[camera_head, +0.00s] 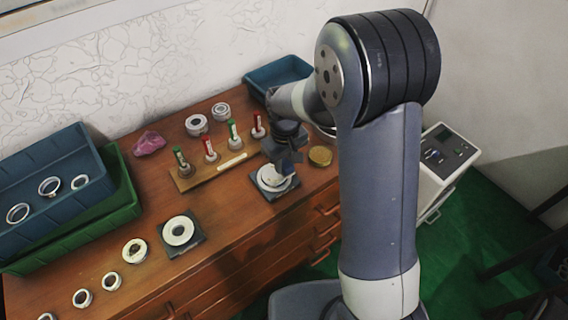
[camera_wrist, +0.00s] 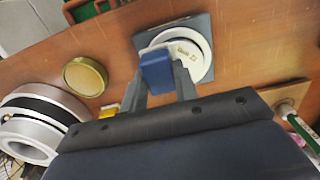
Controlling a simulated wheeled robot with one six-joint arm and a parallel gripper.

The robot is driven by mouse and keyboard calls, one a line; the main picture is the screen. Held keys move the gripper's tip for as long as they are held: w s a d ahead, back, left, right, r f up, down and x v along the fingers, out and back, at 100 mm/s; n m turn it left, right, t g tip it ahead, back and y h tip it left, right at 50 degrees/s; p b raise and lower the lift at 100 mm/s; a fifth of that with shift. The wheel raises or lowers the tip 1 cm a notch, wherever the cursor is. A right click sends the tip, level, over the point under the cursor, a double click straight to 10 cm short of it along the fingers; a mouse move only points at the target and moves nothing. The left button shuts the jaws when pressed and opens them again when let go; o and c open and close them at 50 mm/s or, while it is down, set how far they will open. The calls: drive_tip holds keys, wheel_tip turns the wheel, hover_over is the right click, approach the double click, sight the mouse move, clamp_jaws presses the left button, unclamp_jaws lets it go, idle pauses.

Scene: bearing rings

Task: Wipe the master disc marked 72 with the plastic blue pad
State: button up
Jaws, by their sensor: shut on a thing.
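My gripper (camera_head: 283,168) is shut on the blue pad (camera_wrist: 157,72), which sits between the two grey fingertips (camera_wrist: 158,84) in the wrist view. The pad overlaps the near left part of a white disc (camera_wrist: 200,67) with a small printed label; the print is too small to read surely. I cannot tell whether pad and disc touch. This disc also shows below my gripper in the head view (camera_head: 268,182), on a dark square mat (camera_head: 291,190). A second pale disc (camera_head: 179,231) lies on another dark mat (camera_head: 194,245) to the left; no mark is readable.
A wooden rack (camera_head: 190,183) with red and green plug gauges stands behind left of my gripper. A round gold disc (camera_head: 320,156) lies to the right. Several rings lie along the left front. A pink cloth (camera_head: 149,143) and blue bins (camera_head: 40,176) are further left.

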drive_tip(key=shift+s+r+p, duration=0.1)
drive_tip(key=shift+r+p, duration=1.8)
drive_tip(key=shift+r, duration=1)
drive_tip(key=shift+f+b, duration=0.15)
drive_tip(key=shift+b, duration=0.2)
